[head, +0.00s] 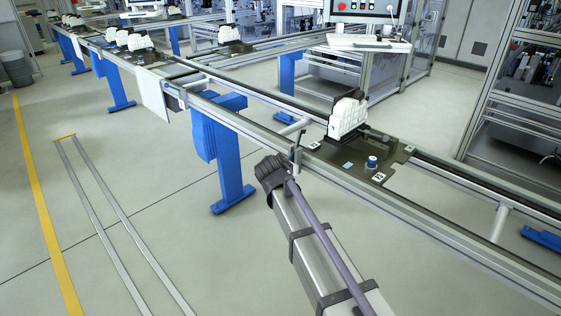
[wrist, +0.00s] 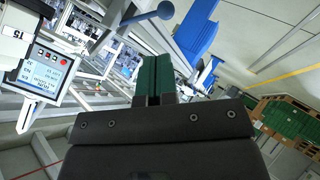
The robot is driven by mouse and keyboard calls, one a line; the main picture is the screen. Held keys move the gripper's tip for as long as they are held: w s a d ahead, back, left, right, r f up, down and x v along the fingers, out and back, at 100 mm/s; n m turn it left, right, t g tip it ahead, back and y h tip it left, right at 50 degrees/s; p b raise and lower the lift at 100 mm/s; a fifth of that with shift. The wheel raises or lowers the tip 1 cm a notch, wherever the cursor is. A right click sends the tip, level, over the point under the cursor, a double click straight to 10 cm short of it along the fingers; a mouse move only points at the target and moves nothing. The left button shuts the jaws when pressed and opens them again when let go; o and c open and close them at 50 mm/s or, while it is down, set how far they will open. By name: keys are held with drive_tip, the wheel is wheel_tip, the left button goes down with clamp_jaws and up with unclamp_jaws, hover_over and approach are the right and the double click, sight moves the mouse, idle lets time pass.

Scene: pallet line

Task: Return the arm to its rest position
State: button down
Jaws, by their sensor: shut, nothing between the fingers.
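My gripper (wrist: 153,76) shows in the wrist view with its two green fingers together and nothing between them. In the head view my arm reaches up from the bottom right, and its dark end stands in front of the near side of the conveyor line (head: 440,228). The fingers cannot be made out in the head view. A dark pallet (head: 390,153) sits on the line just right of the arm's end. It carries a white ribbed part (head: 348,116) and a small blue-topped knob (head: 371,162).
Blue legs (head: 225,155) support the line. More pallets with white parts (head: 130,40) stand farther along it. Two floor rails (head: 110,220) and a yellow line (head: 40,200) lie on the open floor at left. A panel with a screen (wrist: 50,75) shows in the wrist view.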

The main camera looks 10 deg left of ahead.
drive_tip(key=shift+v, duration=1.1)
drive_tip(key=shift+s+f, duration=0.15)
drive_tip(key=shift+f, duration=0.05)
